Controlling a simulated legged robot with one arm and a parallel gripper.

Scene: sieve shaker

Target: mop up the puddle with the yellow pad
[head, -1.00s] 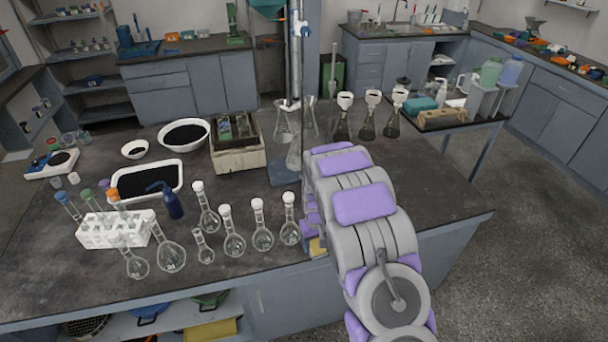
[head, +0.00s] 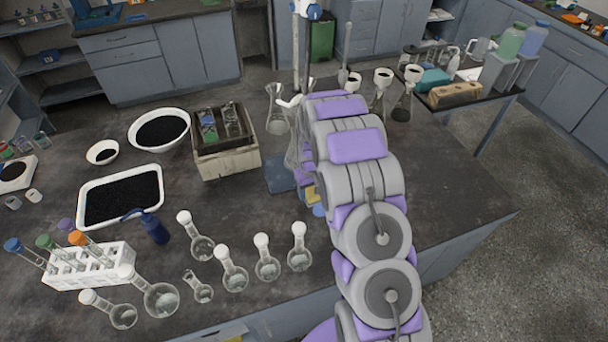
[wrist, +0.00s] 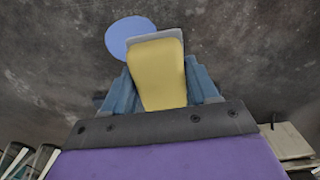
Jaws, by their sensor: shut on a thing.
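The yellow pad (wrist: 158,72) has a pale grey far edge and sits between the blue fingers of my gripper (wrist: 161,88), which is shut on it. In the head view the pad (head: 311,194) shows as a small yellow patch beside my arm, over the dark bench. The puddle is a flat light-blue oval (wrist: 124,34) on the bench top in the wrist view. It lies just beyond the pad's far end, slightly left, and the pad's edge overlaps part of it in the picture. I cannot tell whether the pad touches the bench. My arm hides much of the gripper in the head view.
Several round flasks (head: 235,280) stand along the bench's front, left of my arm. A stand (head: 281,174) and conical flasks (head: 277,110) are behind the gripper. More funnel-topped flasks (head: 403,103) stand at the back right. The bench right of my arm (head: 440,190) is clear.

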